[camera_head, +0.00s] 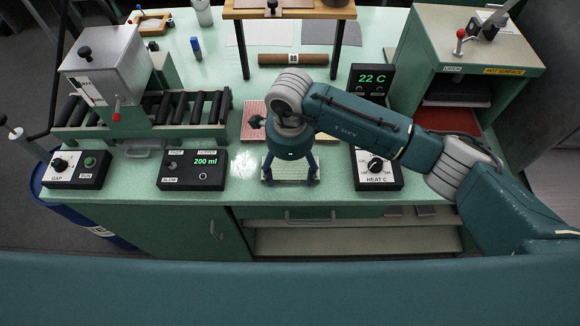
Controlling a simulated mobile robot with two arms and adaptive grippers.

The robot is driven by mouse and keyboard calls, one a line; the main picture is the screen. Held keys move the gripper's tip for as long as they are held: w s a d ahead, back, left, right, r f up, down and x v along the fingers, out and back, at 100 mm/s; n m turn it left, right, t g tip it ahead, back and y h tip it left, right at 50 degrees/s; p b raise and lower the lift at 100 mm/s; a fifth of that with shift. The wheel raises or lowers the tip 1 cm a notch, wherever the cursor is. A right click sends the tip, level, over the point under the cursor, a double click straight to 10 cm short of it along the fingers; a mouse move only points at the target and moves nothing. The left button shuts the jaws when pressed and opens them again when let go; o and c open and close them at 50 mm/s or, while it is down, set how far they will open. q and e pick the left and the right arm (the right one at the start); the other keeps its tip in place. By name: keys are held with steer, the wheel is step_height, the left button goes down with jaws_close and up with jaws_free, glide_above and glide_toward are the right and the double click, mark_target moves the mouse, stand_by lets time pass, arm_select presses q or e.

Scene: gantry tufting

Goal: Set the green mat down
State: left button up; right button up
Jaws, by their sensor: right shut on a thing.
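My right gripper (290,180) points down over the front edge of the bench, between the 200 ml box and the HEAT C box. A pink-red mat (253,122) lies behind the gripper, partly covered by my right wrist. My left gripper is not in view.
The 200 ml box (192,170) stands left of the gripper, the HEAT C box (378,172) right. A roller conveyor (185,108) is at the left, a hot-surface press (480,69) at the right. A brown roll (293,59) lies behind.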

mark_target(290, 174)
steer(key=shift+f, duration=0.2)
steer(key=o, duration=1.1)
steer(key=shift+r, duration=0.1)
steer(key=shift+r, duration=0.25)
steer(key=shift+w+r, duration=0.15)
steer(key=shift+r, duration=0.2)
step_height(290, 174, up, 11)
steer(key=b, duration=0.4)
steer(key=shift+s, duration=0.25)
